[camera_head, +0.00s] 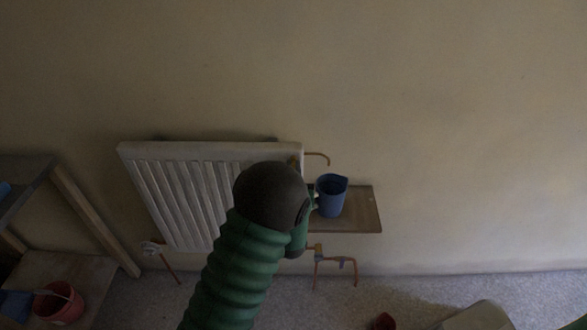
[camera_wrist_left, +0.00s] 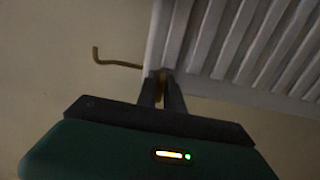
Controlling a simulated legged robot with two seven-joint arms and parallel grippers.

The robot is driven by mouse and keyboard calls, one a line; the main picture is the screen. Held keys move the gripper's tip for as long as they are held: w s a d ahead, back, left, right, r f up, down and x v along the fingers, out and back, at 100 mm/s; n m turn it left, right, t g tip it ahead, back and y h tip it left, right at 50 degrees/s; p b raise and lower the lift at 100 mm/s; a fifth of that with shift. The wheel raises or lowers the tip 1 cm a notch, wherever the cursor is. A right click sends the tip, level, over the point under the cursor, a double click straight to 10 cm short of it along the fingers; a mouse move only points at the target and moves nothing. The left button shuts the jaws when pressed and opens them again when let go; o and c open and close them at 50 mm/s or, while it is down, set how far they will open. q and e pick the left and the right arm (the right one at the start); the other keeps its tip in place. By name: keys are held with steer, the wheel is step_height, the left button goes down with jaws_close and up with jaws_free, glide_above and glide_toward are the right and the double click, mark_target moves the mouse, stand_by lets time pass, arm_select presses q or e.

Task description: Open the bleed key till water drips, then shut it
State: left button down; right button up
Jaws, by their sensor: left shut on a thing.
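A white ribbed radiator (camera_head: 180,195) hangs on the wall, and its corner (camera_wrist_left: 215,88) also shows in the left wrist view. A thin bent copper tube (camera_head: 318,156) sticks out from its top right corner, and it shows in the left wrist view (camera_wrist_left: 115,63). My left gripper (camera_wrist_left: 162,84) is shut on the small brass bleed key (camera_wrist_left: 161,88) at that corner. In the head view my dark wrist mostly hides the fingers. A blue jug (camera_head: 331,197) stands upright below the tube's end. No water shows. My right gripper is out of view.
The jug stands on a small brown shelf (camera_head: 362,212) right of the radiator. Copper pipes (camera_head: 335,262) run below it. A wooden rack (camera_head: 90,215) with a red bucket (camera_head: 58,303) stands at the left. The wall at right is bare.

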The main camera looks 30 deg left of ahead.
arm_select(q)
steer(key=shift+r, duration=0.1)
steer(key=c, duration=1.6)
jaws_free()
steer(key=shift+w, duration=0.1)
steer(key=shift+o, duration=0.2)
steer(key=p+v, duration=0.7)
steer(key=v, duration=0.9)
steer(key=shift+s+p, duration=0.3)
steer(key=shift+s, duration=0.15)
steer(key=shift+d+f, duration=0.15)
steer(key=shift+f, duration=0.05)
